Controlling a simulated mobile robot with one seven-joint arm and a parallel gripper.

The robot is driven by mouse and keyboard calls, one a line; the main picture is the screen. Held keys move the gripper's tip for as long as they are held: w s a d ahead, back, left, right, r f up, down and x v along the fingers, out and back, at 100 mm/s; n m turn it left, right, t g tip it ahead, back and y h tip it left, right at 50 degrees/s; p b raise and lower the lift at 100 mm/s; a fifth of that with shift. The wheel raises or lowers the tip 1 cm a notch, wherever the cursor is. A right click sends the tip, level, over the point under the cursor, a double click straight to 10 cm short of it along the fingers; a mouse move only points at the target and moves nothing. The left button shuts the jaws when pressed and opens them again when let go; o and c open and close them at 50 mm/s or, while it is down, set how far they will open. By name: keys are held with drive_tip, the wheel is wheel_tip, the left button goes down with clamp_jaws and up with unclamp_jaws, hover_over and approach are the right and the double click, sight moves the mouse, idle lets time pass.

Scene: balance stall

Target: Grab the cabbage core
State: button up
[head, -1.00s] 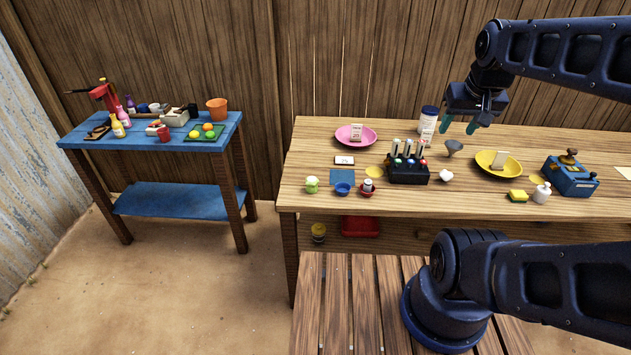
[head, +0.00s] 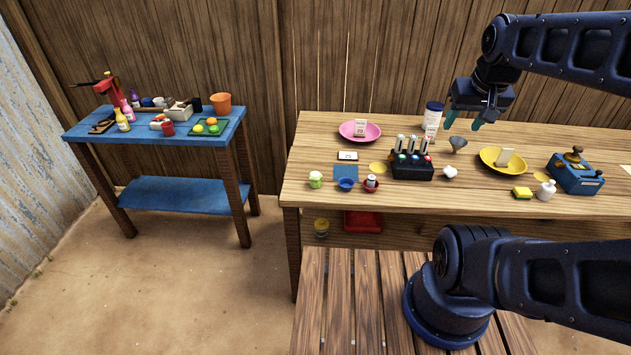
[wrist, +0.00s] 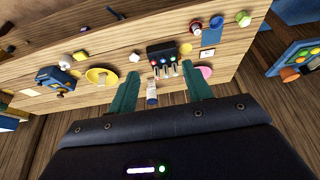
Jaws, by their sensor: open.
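A small pale green and white lump (head: 315,179), which looks like the cabbage core, sits at the front left of the wooden table (head: 420,200). In the wrist view it shows as a green piece (wrist: 243,18) near the top right. My gripper (head: 463,121) is open and empty above the back of the table, far to the right of the lump. Its two teal fingers (wrist: 161,85) are spread apart in the wrist view, with nothing between them close by.
A blue bowl (head: 346,184), a red dish (head: 370,186) and a blue square (head: 345,172) lie near the lump. A black rack (head: 411,170), a grey funnel (head: 457,143), a pink plate (head: 360,138) and a yellow plate (head: 488,158) stand farther off. A blue side table (head: 160,185) is left.

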drive_tip(key=shift+o, duration=1.1)
